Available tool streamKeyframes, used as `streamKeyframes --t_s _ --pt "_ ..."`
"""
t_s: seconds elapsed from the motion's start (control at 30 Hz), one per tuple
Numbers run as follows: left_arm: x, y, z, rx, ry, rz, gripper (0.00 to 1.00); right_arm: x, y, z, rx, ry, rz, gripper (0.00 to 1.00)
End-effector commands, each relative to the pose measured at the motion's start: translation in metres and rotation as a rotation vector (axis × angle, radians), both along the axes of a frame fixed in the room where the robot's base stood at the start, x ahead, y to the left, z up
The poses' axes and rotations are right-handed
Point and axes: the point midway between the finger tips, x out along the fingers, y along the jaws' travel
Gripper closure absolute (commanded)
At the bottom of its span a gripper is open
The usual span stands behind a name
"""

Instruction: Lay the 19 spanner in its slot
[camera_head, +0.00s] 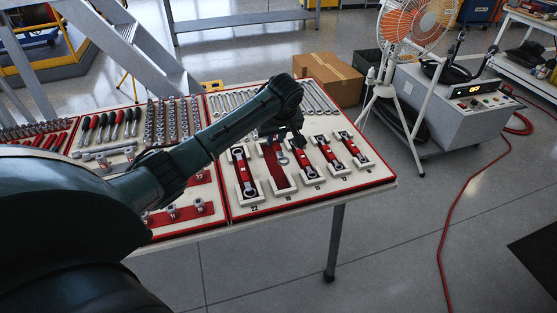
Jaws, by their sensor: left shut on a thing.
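My left arm reaches over the tool board from the left. Its gripper (287,141) is shut, low over the top of the second slot from the left in the front row. A small grey metal end (283,160) shows just below the gripper and looks like part of the 19 spanner; the rest is hidden by the gripper and arm. The second slot (277,178) shows a bare red floor between pale blocks. My right gripper is not in view.
A spanner lies in the slot marked 22 (245,177), left of the bare slot. Several filled slots, including one spanner (303,160), lie to its right. Loose spanners (318,97) line the back. A cardboard box (328,78) and a fan (412,25) stand beyond the table.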

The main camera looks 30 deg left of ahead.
Motion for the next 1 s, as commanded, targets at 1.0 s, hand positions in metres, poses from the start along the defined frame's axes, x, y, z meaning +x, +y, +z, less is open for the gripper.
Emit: streamKeyframes --t_s 1.0 --pt "-0.001 -0.001 -0.086 0.000 0.002 -0.005 0.75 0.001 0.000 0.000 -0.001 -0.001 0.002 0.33"
